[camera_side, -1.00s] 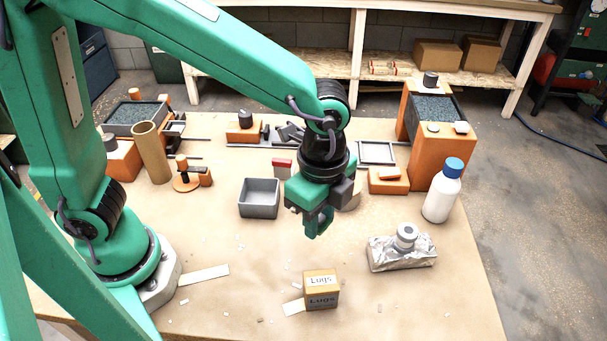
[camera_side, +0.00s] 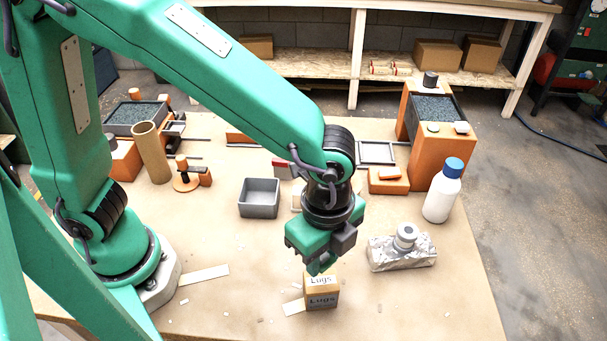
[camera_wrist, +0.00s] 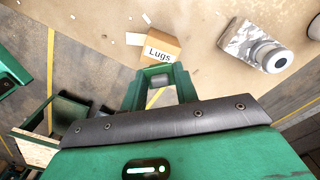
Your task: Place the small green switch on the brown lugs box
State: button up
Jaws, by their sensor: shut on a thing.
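The brown lugs box (camera_side: 321,298) stands upright on the table near the front, with "Lugs" labels on its top and front. It also shows in the wrist view (camera_wrist: 165,40), just beyond my fingertips. My gripper (camera_side: 319,265) points down over the rear part of the box top; I cannot tell how much gap is left. In the wrist view, my gripper (camera_wrist: 160,75) is shut on the small green switch (camera_wrist: 160,82), of which only a dark green bit shows between the green fingers. The fingers mostly hide it in the side view.
A foil-wrapped block with a grey round piece (camera_side: 403,247) lies right of the box. A white bottle with a blue cap (camera_side: 443,192) stands behind it. A grey open bin (camera_side: 259,198) is at the back left. Flat pale strips (camera_side: 204,274) lie left. The front table area is mostly clear.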

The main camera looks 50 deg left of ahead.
aim_at(323, 260)
jog(key=shift+f, duration=0.3)
jog(key=shift+f, duration=1.9)
jog(key=shift+f, duration=0.1)
jog(key=o, duration=0.9)
notch_tip(323, 260, up, 12)
jog(key=shift+r, duration=0.15)
